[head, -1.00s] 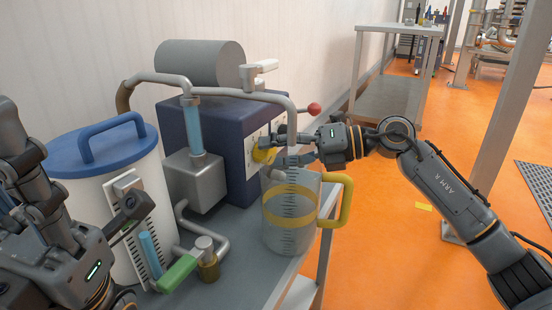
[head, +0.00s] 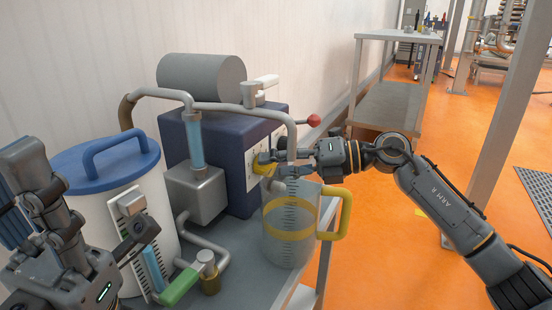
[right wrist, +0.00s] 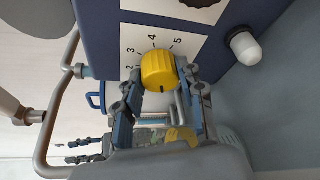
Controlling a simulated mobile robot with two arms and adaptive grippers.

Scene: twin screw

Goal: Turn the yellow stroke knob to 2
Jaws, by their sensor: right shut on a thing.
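The yellow stroke knob (right wrist: 158,72) sits on a white scale plate with the numbers 2 to 5 around it in the right wrist view. A dark mark shows on its face towards the bottom of that picture; which number it reads I cannot tell. My right gripper (right wrist: 163,88) is shut on the knob, one finger on each side. In the head view the right gripper (head: 278,163) reaches in from the right, and the knob (head: 262,165) is partly hidden by its fingers. My left arm's gripper (head: 40,200) is at the left edge, away from the knob; its fingertips are unclear.
A clear jug (head: 290,245) with a yellow handle stands just below the right gripper. A bent grey pipe (head: 245,108) comes down beside the fingers. A white tank (head: 105,210) with a blue lid and a green-handled valve (head: 180,287) stand left. Open floor lies right.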

